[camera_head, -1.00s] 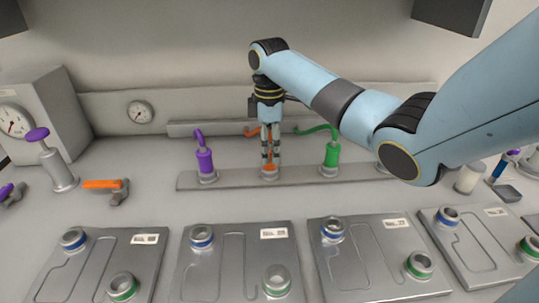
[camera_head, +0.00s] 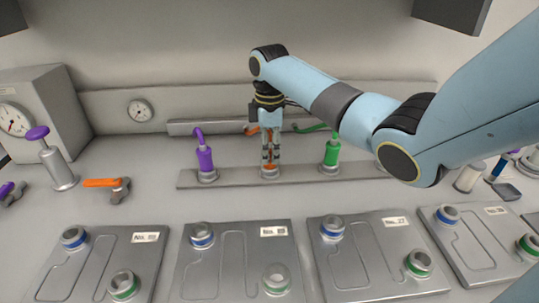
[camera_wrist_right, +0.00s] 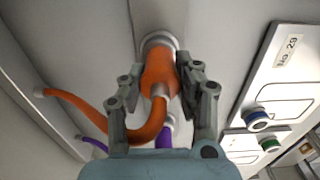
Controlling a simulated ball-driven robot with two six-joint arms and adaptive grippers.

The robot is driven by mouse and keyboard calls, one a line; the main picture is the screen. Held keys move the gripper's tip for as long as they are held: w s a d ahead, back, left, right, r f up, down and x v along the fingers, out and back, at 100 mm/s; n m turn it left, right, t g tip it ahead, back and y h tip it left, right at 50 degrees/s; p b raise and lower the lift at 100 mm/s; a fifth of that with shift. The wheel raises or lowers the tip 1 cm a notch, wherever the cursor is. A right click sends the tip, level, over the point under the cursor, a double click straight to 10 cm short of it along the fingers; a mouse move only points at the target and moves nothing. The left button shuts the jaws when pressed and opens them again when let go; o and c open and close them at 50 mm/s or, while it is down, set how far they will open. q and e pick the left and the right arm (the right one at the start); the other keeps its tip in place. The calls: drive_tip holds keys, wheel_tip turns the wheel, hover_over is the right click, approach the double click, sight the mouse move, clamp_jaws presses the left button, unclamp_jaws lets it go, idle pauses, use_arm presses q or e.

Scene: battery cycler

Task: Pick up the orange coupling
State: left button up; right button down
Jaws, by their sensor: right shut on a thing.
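The orange coupling (camera_wrist_right: 158,75) sits at a grey socket on the rail, with its orange hose curving off to the left in the right wrist view. My right gripper (camera_wrist_right: 160,78) is shut on it, one finger on each side. In the head view the gripper (camera_head: 270,155) points down over the rail, and the coupling (camera_head: 270,166) is mostly hidden between the fingers, with a little orange showing low at the socket. I cannot tell whether the coupling is seated or slightly raised. My left gripper is not in view.
A purple coupling (camera_head: 205,160) and a green coupling (camera_head: 332,152) stand on the same rail (camera_head: 235,181), left and right of the gripper. Several grey plates with ringed ports lie in front. An orange-handled valve (camera_head: 103,184) and a gauge box (camera_head: 45,115) are at left.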

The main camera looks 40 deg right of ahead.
drive_tip(key=shift+w+r, duration=0.1)
drive_tip(key=shift+r, duration=0.55)
wheel_tip(320, 180, up, 3)
drive_tip(key=shift+b, duration=0.3)
drive_tip(key=s+d+r, duration=0.1)
drive_tip(key=s+r, duration=0.5)
drive_tip(key=s, duration=0.5)
drive_tip(key=shift+s+d+r, duration=0.2)
drive_tip(key=shift+s+r, duration=0.15)
drive_tip(key=shift+s, duration=0.05)
drive_tip(key=c, duration=1.6)
unclamp_jaws()
clamp_jaws()
